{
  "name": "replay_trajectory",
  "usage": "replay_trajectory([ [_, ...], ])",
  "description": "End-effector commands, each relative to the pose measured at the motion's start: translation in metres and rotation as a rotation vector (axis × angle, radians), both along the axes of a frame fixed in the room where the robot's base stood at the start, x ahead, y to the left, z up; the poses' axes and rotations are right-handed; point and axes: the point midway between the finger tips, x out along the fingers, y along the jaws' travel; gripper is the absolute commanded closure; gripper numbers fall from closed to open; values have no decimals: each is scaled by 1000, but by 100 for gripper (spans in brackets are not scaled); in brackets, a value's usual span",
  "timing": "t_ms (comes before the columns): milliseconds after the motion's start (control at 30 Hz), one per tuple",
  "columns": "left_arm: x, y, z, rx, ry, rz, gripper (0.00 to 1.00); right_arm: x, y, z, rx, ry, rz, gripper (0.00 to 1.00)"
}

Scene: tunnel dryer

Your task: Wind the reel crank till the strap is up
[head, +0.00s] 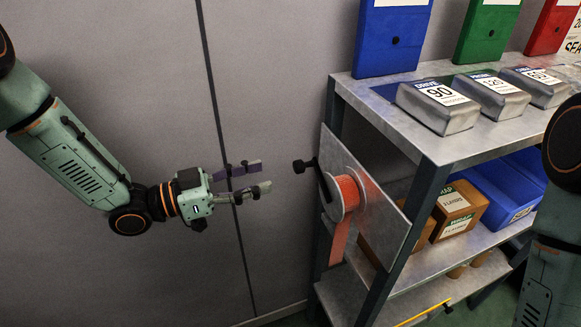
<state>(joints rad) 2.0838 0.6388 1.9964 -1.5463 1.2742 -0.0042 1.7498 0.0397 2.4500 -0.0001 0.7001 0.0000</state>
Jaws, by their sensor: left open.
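The reel (344,193) is mounted on a grey metal plate (381,214) at the left end of a shelf unit. Orange strap is wound on it, and a length of orange strap (339,242) hangs below. The black crank (312,168) sticks out on the reel's left side, with its knob (299,166) toward my left gripper. My left gripper (257,175) is open and empty, a short gap to the left of the knob. My right arm shows at the right edge, but its gripper is out of view.
The shelf unit's top (449,146) holds silver packs (437,106) and blue (392,40), green (485,33) and red (552,27) binders. Cardboard boxes (457,208) and a blue bin (500,190) stand below. A grey wall (110,60) lies behind my left arm.

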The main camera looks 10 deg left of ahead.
Motion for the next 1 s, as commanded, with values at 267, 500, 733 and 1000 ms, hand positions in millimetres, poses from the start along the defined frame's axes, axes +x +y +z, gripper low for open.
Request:
replay_trajectory([
  [267,14,-21,-2,4,-1,-6,52,0,0,-5,0,0,-1,60],
  [500,29,-43,-1,4,-3,-9,52,0,0,-7,0,0,0,60],
  [733,41,-58,0,4,-4,-7,52,0,0,-8,0,0,0,60],
  [1000,44,-62,0,2,-3,-5,52,0,0,-8,0,0,0,60],
])
